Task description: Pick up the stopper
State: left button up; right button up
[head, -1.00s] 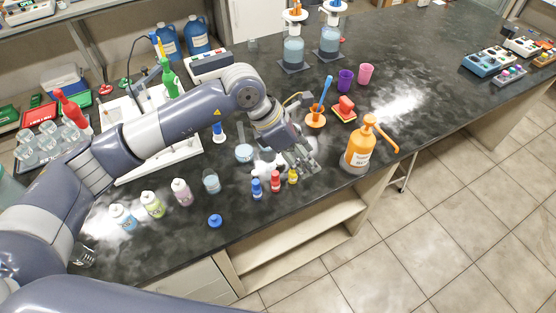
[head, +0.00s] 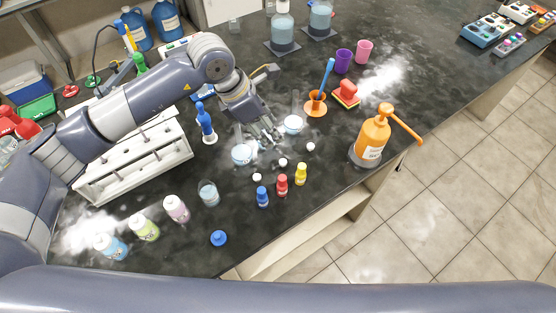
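A small round blue piece with a knob on top, which looks like the stopper (head: 218,238), lies on the dark bench near its front edge. My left gripper (head: 271,138) is over the bench, behind and to the right of this piece and well apart from it. Its fingers look spread, with nothing visible between them. My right gripper is out of the picture; only a long arm link crosses the bottom.
Blue, red and yellow small bottles (head: 282,186) stand right of the blue piece. A beaker (head: 208,193) and several capped bottles (head: 176,208) stand to its left. Small white balls (head: 283,162) lie near my gripper. A white rack (head: 135,160) and orange pump bottle (head: 371,139) flank the area.

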pick_arm(q)
jog(key=b, duration=0.5)
send_near(283, 161)
notch_tip(283, 161, up, 2)
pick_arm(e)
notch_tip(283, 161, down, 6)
pick_arm(q)
jog(key=p+x, duration=0.1)
jog(key=x, duration=0.3)
jog(key=shift+a+f+p, duration=0.1)
jog(key=shift+f+p, duration=0.25)
jog(key=shift+f, duration=0.05)
jog(key=shift+d+f+p, duration=0.2)
jog(key=shift+f+p, duration=0.15)
jog(key=shift+f, duration=0.15)
jog(key=p+x, duration=0.1)
jog(key=x, duration=0.2)
jog(key=shift+f+p, duration=0.2)
jog(key=shift+p, duration=0.15)
jog(key=shift+w+d+f, duration=0.1)
jog(key=shift+d+f, duration=0.05)
jog(key=shift+f, duration=0.45)
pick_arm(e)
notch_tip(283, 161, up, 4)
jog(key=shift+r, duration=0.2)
pick_arm(q)
jog(key=shift+c, duration=0.6)
jog(key=c, duration=0.7)
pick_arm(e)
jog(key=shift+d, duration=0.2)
